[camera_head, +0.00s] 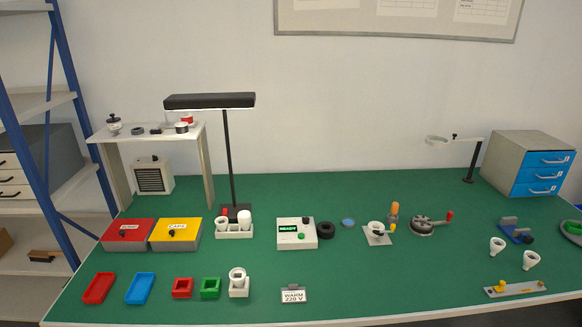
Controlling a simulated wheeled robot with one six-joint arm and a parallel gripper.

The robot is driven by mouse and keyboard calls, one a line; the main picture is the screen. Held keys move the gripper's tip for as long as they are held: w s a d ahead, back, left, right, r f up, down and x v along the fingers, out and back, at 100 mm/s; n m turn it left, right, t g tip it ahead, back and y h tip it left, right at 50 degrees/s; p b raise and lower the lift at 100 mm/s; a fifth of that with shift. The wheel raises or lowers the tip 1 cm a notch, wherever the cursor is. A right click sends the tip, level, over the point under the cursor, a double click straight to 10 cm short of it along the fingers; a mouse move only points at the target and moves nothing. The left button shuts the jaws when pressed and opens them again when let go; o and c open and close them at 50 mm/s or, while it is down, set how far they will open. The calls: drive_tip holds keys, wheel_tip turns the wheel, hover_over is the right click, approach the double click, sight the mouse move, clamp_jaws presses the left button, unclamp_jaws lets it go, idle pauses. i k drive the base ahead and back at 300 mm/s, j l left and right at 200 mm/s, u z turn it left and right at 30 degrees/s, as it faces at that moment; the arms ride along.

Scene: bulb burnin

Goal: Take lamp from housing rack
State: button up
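A low white rack (234,234) stands on the green bench, left of centre. It holds a white cup-like piece (222,224) on its left and a rounded white piece (245,218), which looks like a lamp, on its right. A separate white block (239,291) near the front edge holds a white ring-topped piece (237,273). I cannot tell for sure which holder is the housing rack. My gripper is not in view.
A black desk lamp (229,160) rises just behind the rack. Red (129,234) and yellow (176,235) boxes stand to its left. A white meter box (296,233) stands to its right. Small trays and a "WARM 220 V" sign (293,296) line the front.

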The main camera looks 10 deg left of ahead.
sight(246, 227)
drive_tip(key=i+j+u, duration=0.75)
drive_tip(key=i, duration=0.25)
